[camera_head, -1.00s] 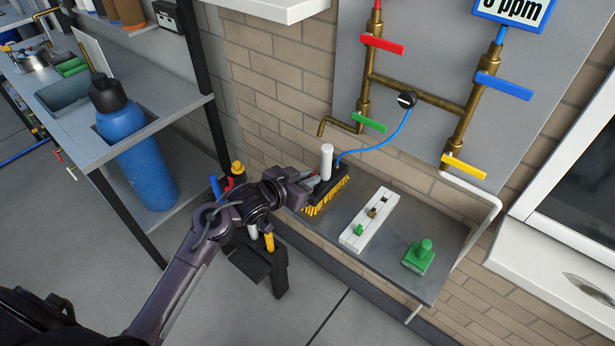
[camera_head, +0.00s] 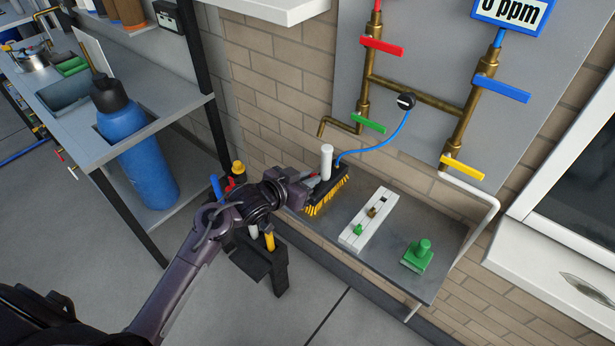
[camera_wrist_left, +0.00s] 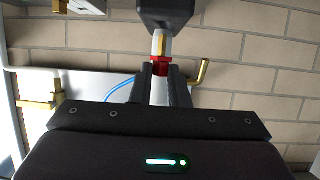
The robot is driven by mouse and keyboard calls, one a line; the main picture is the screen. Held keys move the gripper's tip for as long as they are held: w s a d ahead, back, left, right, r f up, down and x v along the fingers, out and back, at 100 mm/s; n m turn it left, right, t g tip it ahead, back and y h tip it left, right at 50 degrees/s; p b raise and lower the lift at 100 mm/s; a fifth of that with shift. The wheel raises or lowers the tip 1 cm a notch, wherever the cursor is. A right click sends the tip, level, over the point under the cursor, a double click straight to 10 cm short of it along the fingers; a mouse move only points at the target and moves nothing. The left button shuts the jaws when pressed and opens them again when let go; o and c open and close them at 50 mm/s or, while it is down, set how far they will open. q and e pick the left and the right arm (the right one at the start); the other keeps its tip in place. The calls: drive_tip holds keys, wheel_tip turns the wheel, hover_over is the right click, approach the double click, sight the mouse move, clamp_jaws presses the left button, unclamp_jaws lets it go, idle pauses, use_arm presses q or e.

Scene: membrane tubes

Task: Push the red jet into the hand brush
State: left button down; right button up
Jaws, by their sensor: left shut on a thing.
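The hand brush (camera_head: 326,193), black with yellow bristles and an upright white handle, is at the left end of the grey shelf. My left gripper (camera_head: 310,182) is at its left end. In the left wrist view the gripper (camera_wrist_left: 160,80) is shut on the red jet (camera_wrist_left: 160,66), a red collar with a brass and white part beyond it. The jet's far end meets a dark block (camera_wrist_left: 166,14), which looks like the brush body. How deep it sits there is hidden. My right gripper is not in view.
The grey shelf (camera_head: 400,275) also holds a white rack (camera_head: 352,240) with small parts and a green block (camera_head: 418,256). A blue hose (camera_head: 390,143) and brass pipes with coloured levers are on the wall behind. A tool holder (camera_head: 262,258) stands below my arm.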

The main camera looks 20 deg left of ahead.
use_arm(q)
drive_tip(key=shift+f, duration=0.2)
drive_tip(key=shift+s+f+b, duration=0.1)
drive_tip(key=shift+f+b, duration=0.7)
drive_tip(key=shift+f, duration=0.7)
drive_tip(key=c, duration=1.3)
unclamp_jaws()
drive_tip(key=v, duration=0.7)
drive_tip(key=shift+s+a+r+b, duration=0.2)
drive_tip(key=shift+s+b, duration=0.05)
drive_tip(key=shift+b, duration=0.05)
